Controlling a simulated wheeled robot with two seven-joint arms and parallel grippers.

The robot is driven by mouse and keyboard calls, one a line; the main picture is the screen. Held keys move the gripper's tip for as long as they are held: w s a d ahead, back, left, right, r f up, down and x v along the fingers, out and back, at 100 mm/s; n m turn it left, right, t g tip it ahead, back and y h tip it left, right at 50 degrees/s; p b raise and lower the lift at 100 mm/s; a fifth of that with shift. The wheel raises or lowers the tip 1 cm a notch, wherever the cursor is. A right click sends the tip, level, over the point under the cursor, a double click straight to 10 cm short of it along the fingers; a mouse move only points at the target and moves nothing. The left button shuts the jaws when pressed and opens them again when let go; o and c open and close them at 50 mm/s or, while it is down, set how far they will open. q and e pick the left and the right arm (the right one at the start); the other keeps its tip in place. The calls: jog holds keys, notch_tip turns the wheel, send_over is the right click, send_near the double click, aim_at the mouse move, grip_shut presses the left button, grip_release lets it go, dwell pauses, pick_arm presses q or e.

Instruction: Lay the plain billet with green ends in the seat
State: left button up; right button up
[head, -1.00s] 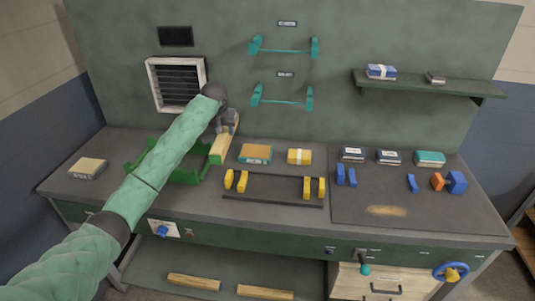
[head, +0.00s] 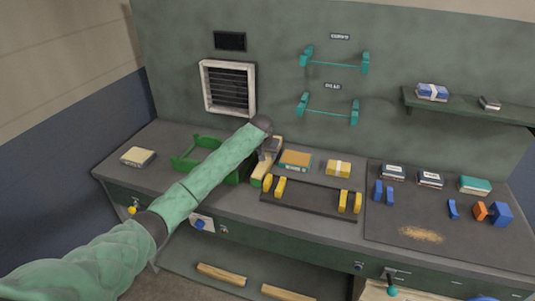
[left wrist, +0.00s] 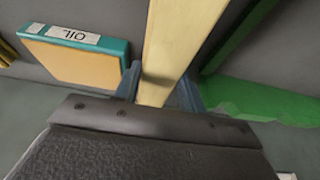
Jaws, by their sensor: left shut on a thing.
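My left gripper (head: 266,153) is shut on a plain pale wood billet (head: 258,176), between the green cradle and the orange-topped box. In the left wrist view the billet (left wrist: 183,38) runs lengthwise away from the fingers (left wrist: 160,88); its far end is out of frame and no green end shows. In the head view its near end is beside the left yellow posts of a dark-based rest (head: 310,197); I cannot tell whether they touch. The rest has yellow posts at both ends and is empty between them. I cannot tell which fixture is the seat. My right gripper is out of view.
The green cradle (head: 183,163) is partly behind my left arm. The orange-topped teal box (head: 296,160) and a yellow block (head: 338,169) stand behind the rest. Blue posts (head: 384,193) stand on a dark mat at right. Two timbers (head: 221,274) lie on the lower shelf.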

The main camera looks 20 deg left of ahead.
pick_arm(q)
jog(key=shift+f, duration=0.2)
jog(key=o, duration=1)
jog(key=shift+r, duration=0.1)
